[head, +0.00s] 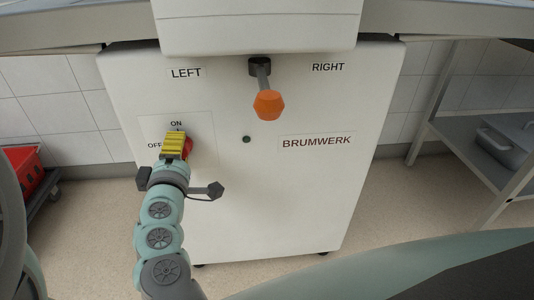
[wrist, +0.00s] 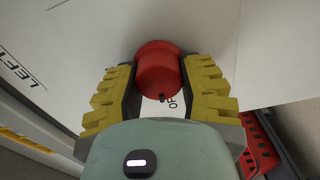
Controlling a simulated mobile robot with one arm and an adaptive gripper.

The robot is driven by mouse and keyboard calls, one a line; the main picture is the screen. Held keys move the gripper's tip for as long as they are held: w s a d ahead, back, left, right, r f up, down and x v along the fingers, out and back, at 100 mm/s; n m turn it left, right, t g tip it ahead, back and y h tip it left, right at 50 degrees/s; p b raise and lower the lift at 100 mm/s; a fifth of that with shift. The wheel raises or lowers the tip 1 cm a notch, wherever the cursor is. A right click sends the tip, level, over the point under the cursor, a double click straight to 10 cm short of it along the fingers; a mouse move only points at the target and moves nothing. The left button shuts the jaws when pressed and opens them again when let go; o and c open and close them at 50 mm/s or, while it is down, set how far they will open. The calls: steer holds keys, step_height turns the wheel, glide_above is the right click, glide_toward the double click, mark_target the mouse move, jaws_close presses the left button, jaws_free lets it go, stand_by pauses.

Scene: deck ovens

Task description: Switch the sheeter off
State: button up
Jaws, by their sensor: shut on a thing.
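The sheeter (head: 270,190) is a white cabinet marked BRUMWERK. Its red rotary knob (head: 188,146) is at the left of the front, with ON printed above and OFF to its left. My gripper (head: 174,146) is at the knob and covers much of it. In the wrist view, my yellow-padded fingers (wrist: 158,88) are shut on the red knob (wrist: 158,68), one on each side. Part of the OFF label shows below the knob there, beside a small dark mark at the knob's edge. I cannot tell whether that mark is its pointer.
A lever with an orange end (head: 268,105) juts out between the LEFT and RIGHT labels. A small dark green lamp (head: 247,139) looks unlit. A red crate (head: 22,172) stands at the left. A shelf with a grey pot (head: 505,143) is at the right.

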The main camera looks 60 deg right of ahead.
steer(key=shift+f+n, duration=0.1)
steer(key=shift+n, duration=0.5)
steer(key=o, duration=1.2)
steer(key=shift+w, duration=0.1)
steer(key=shift+v, duration=6)
steer(key=shift+d, duration=0.1)
